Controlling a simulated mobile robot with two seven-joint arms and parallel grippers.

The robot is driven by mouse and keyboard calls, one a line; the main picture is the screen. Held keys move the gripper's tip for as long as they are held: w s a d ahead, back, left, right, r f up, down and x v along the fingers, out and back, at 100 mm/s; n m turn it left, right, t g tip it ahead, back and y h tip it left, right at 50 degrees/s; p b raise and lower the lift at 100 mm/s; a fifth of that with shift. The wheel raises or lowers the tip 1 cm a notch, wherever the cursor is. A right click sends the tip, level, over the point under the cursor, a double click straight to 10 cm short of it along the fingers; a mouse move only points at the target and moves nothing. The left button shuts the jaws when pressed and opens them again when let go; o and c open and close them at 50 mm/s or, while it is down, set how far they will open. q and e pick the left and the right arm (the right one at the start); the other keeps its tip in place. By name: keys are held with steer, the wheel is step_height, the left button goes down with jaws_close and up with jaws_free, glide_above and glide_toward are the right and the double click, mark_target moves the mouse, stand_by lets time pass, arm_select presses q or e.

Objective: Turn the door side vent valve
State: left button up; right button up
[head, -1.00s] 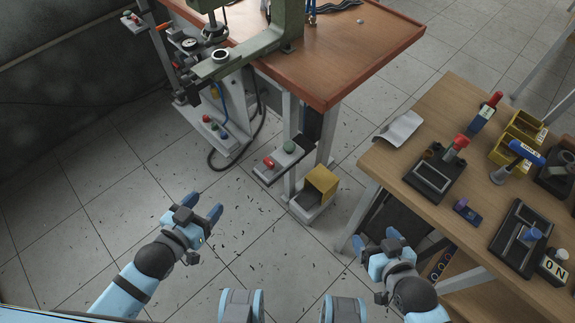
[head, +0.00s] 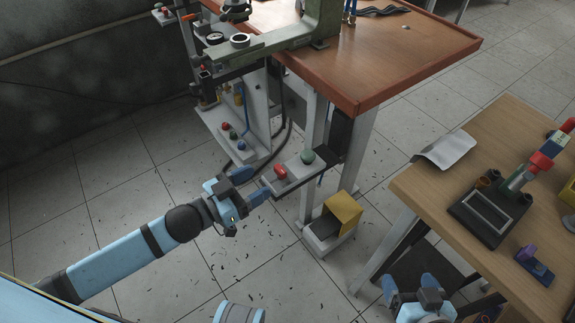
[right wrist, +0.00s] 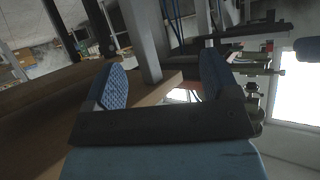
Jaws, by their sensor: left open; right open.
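A small grey shelf panel (head: 291,178) on the press stand carries a red knob (head: 281,172) and a green knob (head: 307,156). A second panel (head: 212,118) further left has a red knob (head: 225,126), a green knob (head: 233,135) and a blue knob (head: 241,144). I cannot tell which of these is the door side vent valve. My left gripper (head: 249,186) is open and empty, just left of the nearer panel's red knob. My right gripper (head: 409,284) is open and low beside the workbench; its fingers also show in the right wrist view (right wrist: 163,80).
The press table (head: 400,60) stands above the panels, with its legs close by. A yellow box (head: 343,208) sits on a low pedal base. The wooden workbench (head: 425,188) with fixtures is on the right.

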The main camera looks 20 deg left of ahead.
mark_target(277, 171)
arm_select(q)
steer(key=b+x, duration=0.1)
steer(key=x, duration=0.8)
steer(key=shift+c, duration=0.3)
steer(key=c, duration=0.9)
